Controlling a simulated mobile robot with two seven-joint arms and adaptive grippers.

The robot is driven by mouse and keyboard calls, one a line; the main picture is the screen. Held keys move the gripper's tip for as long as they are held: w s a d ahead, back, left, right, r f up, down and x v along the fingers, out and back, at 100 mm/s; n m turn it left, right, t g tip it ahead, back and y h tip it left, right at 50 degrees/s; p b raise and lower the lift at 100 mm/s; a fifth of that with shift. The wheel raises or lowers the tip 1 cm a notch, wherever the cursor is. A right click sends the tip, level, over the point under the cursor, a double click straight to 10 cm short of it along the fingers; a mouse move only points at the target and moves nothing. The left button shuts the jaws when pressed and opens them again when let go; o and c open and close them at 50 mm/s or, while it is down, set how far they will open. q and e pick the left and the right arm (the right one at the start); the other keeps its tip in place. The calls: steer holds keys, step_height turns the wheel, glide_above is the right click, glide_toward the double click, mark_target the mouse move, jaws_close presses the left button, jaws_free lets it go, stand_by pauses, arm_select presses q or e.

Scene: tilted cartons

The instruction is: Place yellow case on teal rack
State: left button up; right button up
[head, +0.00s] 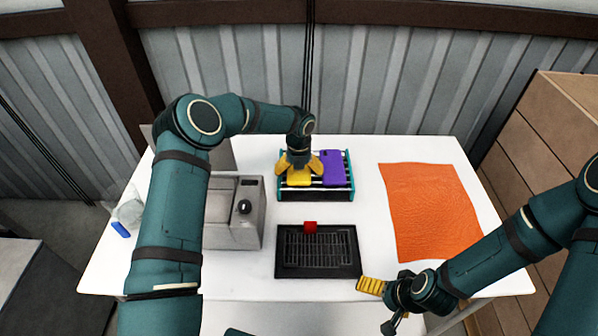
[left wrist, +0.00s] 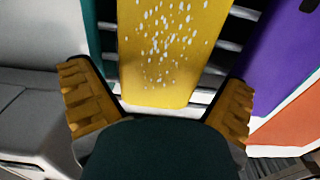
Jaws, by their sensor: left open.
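The teal rack (head: 316,194) stands at the back middle of the white table, with teal ends and metal bars. The yellow case (head: 299,179) lies on the rack's left part; in the left wrist view the yellow case (left wrist: 170,55) shows pale specks. My left gripper (head: 299,166) is directly over it, with its open fingers on either side; the left wrist view shows the left gripper (left wrist: 158,105) with gaps between the fingers and the case. My right gripper (head: 372,286) is at the table's front right, seen side-on; its jaws cannot be made out.
A purple case (head: 333,168) lies on the rack, right of the yellow one. A grey machine (head: 234,225) stands left, an orange cloth (head: 432,210) lies right.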

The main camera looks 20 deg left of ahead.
mark_target(299, 173)
arm_select(q)
step_height(299, 173, up, 12)
steer(key=shift+r, duration=0.15)
stand_by(0.3)
stand_by(0.4)
